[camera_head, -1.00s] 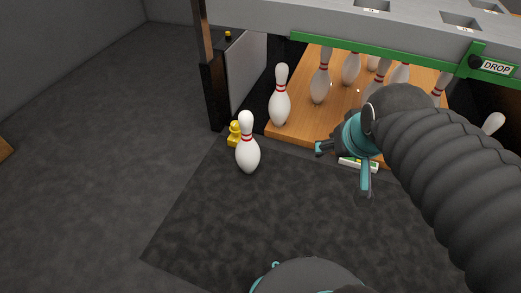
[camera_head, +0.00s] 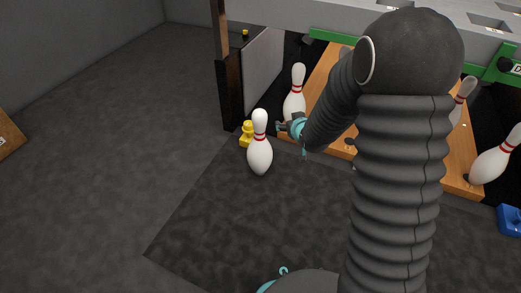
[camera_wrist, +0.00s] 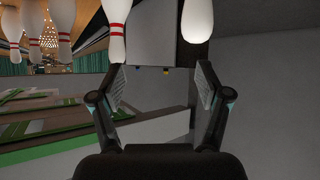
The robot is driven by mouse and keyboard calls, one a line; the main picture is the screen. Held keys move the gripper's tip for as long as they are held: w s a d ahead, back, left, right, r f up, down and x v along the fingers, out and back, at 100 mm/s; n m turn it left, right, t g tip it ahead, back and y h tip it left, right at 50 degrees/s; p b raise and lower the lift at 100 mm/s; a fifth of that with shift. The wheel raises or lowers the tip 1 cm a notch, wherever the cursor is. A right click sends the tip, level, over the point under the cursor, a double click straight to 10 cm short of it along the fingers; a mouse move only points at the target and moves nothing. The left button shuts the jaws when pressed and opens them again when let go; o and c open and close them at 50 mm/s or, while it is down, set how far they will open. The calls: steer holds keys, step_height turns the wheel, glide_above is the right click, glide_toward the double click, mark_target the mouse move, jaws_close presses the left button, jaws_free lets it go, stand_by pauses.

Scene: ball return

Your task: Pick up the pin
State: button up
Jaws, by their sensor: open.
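A white pin with red neck stripes (camera_head: 259,155) stands upright on the dark floor mat in the head view, in front of the lane. Another striped pin (camera_head: 294,95) stands behind it at the lane's left corner, its lower part partly hidden by my gripper. My gripper (camera_head: 286,127) is just right of the floor pin, seemingly empty. In the wrist view, which looks upside down, my gripper (camera_wrist: 160,85) has its fingers wide apart with nothing between them. A striped pin (camera_wrist: 117,18) and a plain white rounded pin part (camera_wrist: 197,18) show above the fingers; I cannot tell which pin the latter is.
A yellow object (camera_head: 247,133) sits just behind the floor pin. A dark post (camera_head: 231,92) and panel (camera_head: 262,72) stand behind left. A tilted pin (camera_head: 495,155) and a blue object (camera_head: 510,220) are at right.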

mark_target(261, 134)
steer(key=w+a+f+n+t+y+b, duration=0.1)
steer(key=a+f, duration=0.2)
steer(key=f, duration=0.3)
steer(key=w+a+f+y, duration=0.1)
steer(key=a+f+y, duration=0.15)
steer(key=f, duration=0.45)
steer(key=shift+h, duration=0.35)
steer(key=b+x, duration=0.1)
steer(key=x, duration=1.2)
steer(key=shift+w+a+f, duration=0.1)
steer(key=shift+w+a, duration=0.05)
steer(key=shift+a, duration=0.15)
jaws_close()
steer(key=shift+r, duration=0.25)
